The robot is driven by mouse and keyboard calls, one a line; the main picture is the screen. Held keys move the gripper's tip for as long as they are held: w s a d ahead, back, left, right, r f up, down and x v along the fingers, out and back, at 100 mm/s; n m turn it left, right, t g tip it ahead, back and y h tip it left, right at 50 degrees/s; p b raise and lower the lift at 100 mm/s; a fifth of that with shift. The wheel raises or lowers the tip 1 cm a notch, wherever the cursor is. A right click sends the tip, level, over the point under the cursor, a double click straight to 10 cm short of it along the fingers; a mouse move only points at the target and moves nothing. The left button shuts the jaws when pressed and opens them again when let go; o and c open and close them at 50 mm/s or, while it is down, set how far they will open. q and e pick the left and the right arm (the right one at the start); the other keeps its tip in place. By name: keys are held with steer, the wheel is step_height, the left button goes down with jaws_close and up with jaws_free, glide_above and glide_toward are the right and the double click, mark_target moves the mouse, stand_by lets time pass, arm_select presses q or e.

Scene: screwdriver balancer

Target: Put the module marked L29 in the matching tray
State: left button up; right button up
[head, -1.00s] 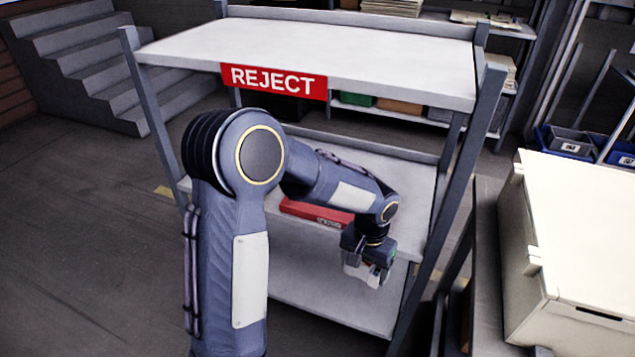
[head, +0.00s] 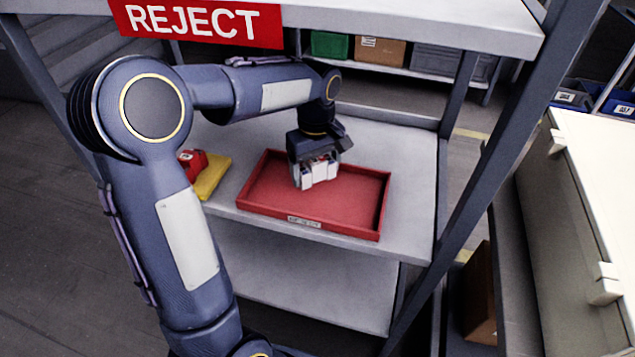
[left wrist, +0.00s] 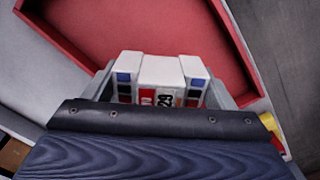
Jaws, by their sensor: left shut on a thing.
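My left gripper (head: 316,165) is shut on a white module (head: 318,178) and holds it over the middle of a red tray (head: 345,207). In the left wrist view the module (left wrist: 160,70) shows white top blocks, dark and blue squares, and a partly hidden red-and-white label on which "29" seems to read. The tray (left wrist: 90,30) fills the view behind it. Whether the module touches the tray floor I cannot tell. The tray lies on a shelf under a red REJECT sign (head: 196,22) and otherwise looks empty. My right gripper is not in view.
A yellow object (head: 211,176) with a red object (head: 192,163) lies on the shelf left of the tray. The upper shelf board (head: 420,28) and the grey post (head: 490,150) frame the space. A cream case (head: 590,200) stands at the right.

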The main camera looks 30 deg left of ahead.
mark_target(316, 159)
arm_select(q)
steer(key=shift+f, duration=2.05)
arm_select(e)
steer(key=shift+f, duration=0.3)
arm_select(q)
steer(key=shift+f+b, duration=0.1)
steer(key=shift+b, duration=0.2)
steer(key=o, duration=1.3)
steer(key=shift+f, duration=0.1)
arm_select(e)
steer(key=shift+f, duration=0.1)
arm_select(q)
steer(key=shift+r, duration=0.35)
step_height(316, 159, up, 7)
steer(key=shift+s+p, duration=0.1)
steer(key=shift+p, duration=0.5)
steer(key=s+d+m+t+h, duration=0.2)
steer(key=s+m, duration=0.3)
steer(key=s, duration=0.6)
steer(key=s+d+m+t+h, duration=0.1)
steer(key=s+d+m+t, duration=0.2)
steer(key=s, duration=0.8)
steer(key=shift+d+f+m+t+h, duration=0.3)
steer(key=shift+d+f+m+h, duration=0.15)
steer(key=shift+d+m, duration=0.7)
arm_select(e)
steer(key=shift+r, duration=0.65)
